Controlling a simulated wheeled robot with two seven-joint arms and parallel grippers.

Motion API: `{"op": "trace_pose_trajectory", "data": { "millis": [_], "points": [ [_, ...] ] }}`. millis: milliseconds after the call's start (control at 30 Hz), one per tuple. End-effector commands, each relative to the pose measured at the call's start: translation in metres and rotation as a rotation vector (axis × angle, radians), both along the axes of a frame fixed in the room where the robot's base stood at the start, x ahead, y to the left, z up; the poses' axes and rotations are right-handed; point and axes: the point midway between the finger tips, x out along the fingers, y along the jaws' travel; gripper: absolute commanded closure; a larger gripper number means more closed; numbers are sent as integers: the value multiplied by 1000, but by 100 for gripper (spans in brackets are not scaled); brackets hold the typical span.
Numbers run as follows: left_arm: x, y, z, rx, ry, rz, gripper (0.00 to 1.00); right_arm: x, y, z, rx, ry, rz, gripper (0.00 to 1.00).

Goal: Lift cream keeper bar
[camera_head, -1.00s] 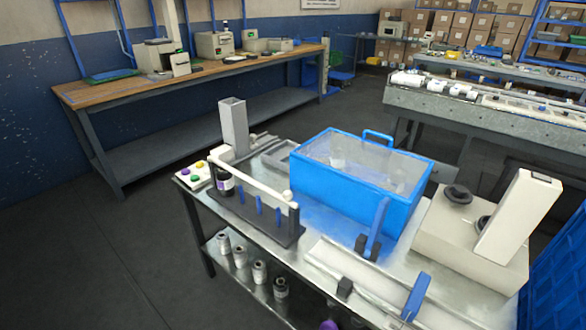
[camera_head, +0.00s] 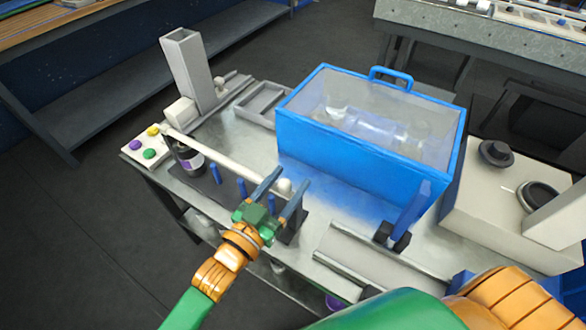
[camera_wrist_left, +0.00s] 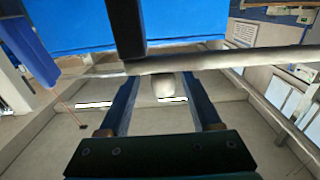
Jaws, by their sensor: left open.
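The cream keeper bar (camera_head: 225,157) lies across the top of the dark rack (camera_head: 291,232), with a pale round knob (camera_head: 285,186) at its near right end. My left gripper (camera_head: 288,177) is open, its two fingers pointing away on either side of the knob as seen from the head. In the left wrist view the bar (camera_wrist_left: 220,60) runs across in front of the open fingers, and the knob (camera_wrist_left: 165,86) shows between them. I cannot tell whether a finger touches the bar. My right gripper is not in view.
A blue box with a clear lid (camera_head: 366,158) stands just behind the bar. A dark jar (camera_head: 187,158) is at the rack's left end, near a white button panel (camera_head: 146,146). A grey upright chute (camera_head: 188,73) stands at the back left. A cream machine (camera_head: 500,205) is at the right.

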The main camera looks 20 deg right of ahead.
Motion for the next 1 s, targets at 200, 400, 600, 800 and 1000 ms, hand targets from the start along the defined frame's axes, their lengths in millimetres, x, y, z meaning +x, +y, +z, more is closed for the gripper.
{"op": "trace_pose_trajectory", "data": {
  "millis": [200,400,600,800,1000],
  "points": [
    [16,-21,0,0,0,0,35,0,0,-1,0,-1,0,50],
    [17,-22,0,1,1,0,35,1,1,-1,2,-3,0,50],
    [17,-21,-1,1,1,1,84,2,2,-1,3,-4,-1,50],
    [17,-21,-1,2,1,1,100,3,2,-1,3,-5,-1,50],
    [17,-21,-1,2,1,1,100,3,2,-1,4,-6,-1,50]
  ]
}}
